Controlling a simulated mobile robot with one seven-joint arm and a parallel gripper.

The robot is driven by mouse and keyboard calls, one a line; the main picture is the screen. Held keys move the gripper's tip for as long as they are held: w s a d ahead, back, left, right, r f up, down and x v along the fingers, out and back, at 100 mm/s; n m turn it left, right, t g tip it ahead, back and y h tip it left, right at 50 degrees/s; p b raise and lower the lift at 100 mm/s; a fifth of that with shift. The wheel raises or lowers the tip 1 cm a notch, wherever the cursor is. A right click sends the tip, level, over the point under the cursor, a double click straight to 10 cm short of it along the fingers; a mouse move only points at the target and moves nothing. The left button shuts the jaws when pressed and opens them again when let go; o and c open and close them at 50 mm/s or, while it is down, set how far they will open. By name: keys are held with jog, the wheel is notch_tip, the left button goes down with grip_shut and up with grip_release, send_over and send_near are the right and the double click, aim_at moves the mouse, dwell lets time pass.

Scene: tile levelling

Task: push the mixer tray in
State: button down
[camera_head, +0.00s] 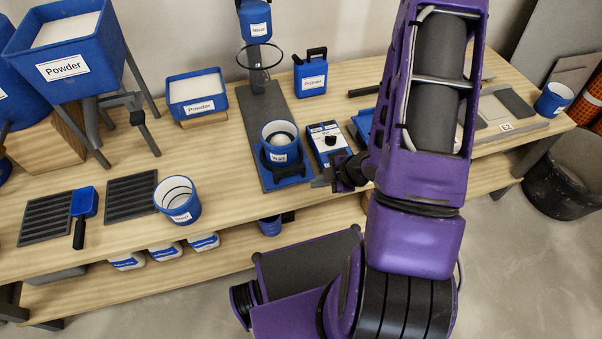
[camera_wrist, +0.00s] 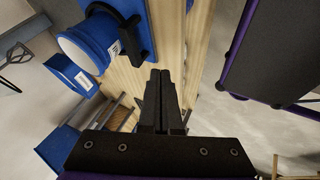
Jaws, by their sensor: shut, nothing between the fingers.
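The blue mixer tray (camera_head: 290,182) sits on the front part of the mixer's dark base plate (camera_head: 261,115), close to the table's front edge. A blue cup labelled "Wall" (camera_head: 281,156) with pale contents stands on it inside a dark ring. The mixer head (camera_head: 255,22) and its wire whisk (camera_head: 260,60) are further back, not over the cup. My gripper (camera_head: 318,183) is shut and empty, just right of the tray's front corner. Whether it touches is unclear. In the wrist view, the closed fingers (camera_wrist: 164,76) point past the tray (camera_wrist: 164,20) and cup (camera_wrist: 85,48).
A control box (camera_head: 326,142) with a black knob stands right of the tray. A blue primer can (camera_head: 310,76) and powder tub (camera_head: 197,96) stand behind. Another blue cup (camera_head: 177,199) stands at left. A lower shelf (camera_head: 200,270) runs below the table.

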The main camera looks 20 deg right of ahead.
jog(key=b+x, duration=0.1)
jog(key=x, duration=0.9)
jog(key=shift+w+d+r, duration=0.1)
jog(key=shift+w, duration=0.5)
jog(key=shift+w+r, duration=0.15)
jog(key=shift+w, duration=1.2)
jog(key=shift+w, duration=0.2)
